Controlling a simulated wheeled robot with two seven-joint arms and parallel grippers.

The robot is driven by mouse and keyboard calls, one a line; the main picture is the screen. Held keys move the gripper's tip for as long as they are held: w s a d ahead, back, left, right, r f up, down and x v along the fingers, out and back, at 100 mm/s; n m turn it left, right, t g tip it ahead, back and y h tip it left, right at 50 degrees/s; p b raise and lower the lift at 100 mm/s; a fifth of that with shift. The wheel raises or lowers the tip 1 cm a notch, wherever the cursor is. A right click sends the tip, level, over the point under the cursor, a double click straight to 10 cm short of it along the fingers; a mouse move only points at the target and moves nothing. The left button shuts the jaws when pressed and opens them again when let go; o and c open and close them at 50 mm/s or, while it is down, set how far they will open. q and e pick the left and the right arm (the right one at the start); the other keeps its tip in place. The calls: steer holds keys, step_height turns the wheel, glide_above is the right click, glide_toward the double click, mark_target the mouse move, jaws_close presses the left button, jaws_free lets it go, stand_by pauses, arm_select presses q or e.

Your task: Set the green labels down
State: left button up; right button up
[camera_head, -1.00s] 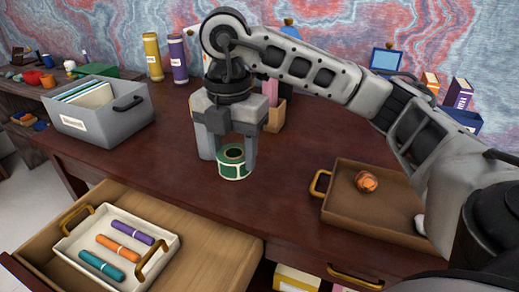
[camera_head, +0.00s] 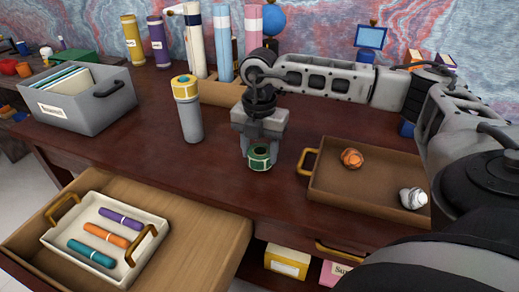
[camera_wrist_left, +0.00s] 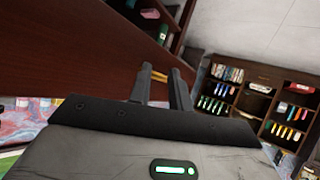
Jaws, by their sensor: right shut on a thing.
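The green label roll (camera_head: 259,163) is a short green ring with pale label patches and a dark core. My right gripper (camera_head: 258,152) points down from above, shut on the roll at the middle of the dark wooden desk. The fingers hide part of the roll. Whether the roll touches the desk or hangs just above it, I cannot tell. My left gripper (camera_wrist_left: 160,86) shows only in the left wrist view, its two dark fingers apart and nothing visible between them.
A brown tray (camera_head: 345,188) with crumpled balls lies right of the roll. A grey-white cylinder with a yellow top (camera_head: 189,110) stands to the left. A grey file box (camera_head: 85,110) is farther left. An open drawer (camera_head: 190,240) holds a white tray (camera_head: 75,257) with markers.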

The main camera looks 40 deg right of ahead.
arm_select(q)
steer(key=shift+s+f, duration=0.1)
steer(key=shift+f, duration=0.05)
arm_select(e)
steer(key=shift+f, duration=0.25)
steer(key=shift+f, duration=0.1)
steer(key=o, duration=1)
steer(key=shift+c, duration=0.2)
steer(key=shift+r, duration=0.3)
arm_select(q)
steer(key=shift+p, duration=0.35)
arm_select(e)
step_height(320, 180, up, 12)
arm_select(q)
steer(key=shift+r, duration=0.2)
arm_select(e)
steer(key=shift+f, duration=0.1)
